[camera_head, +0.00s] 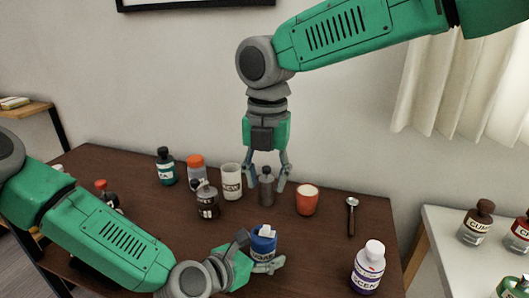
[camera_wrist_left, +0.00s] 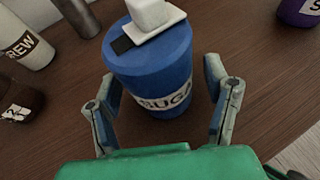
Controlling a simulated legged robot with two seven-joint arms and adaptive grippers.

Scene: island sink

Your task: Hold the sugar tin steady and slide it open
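The blue sugar tin (camera_head: 264,243) stands upright on the brown table, and its "SUGA" label shows in the left wrist view (camera_wrist_left: 160,85). A white sliding piece (camera_wrist_left: 152,22) with a raised block sits on its top, with a dark strip beside it. My left gripper (camera_head: 256,254) has its fingers spread on both sides of the tin; the left wrist view (camera_wrist_left: 164,100) shows a small gap at the right finger, and contact at the left is unclear. My right gripper (camera_head: 267,176) is open, pointing down, its fingers either side of a grey bottle (camera_head: 266,190); contact cannot be told.
An orange-red cup (camera_head: 307,200), a spoon (camera_head: 351,215) and a white purple-labelled bottle (camera_head: 369,268) stand or lie to the right. A white "BREW" canister (camera_head: 231,182) and a dark bottle (camera_head: 207,201) stand behind left. A white side table (camera_head: 450,245) holds more bottles.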

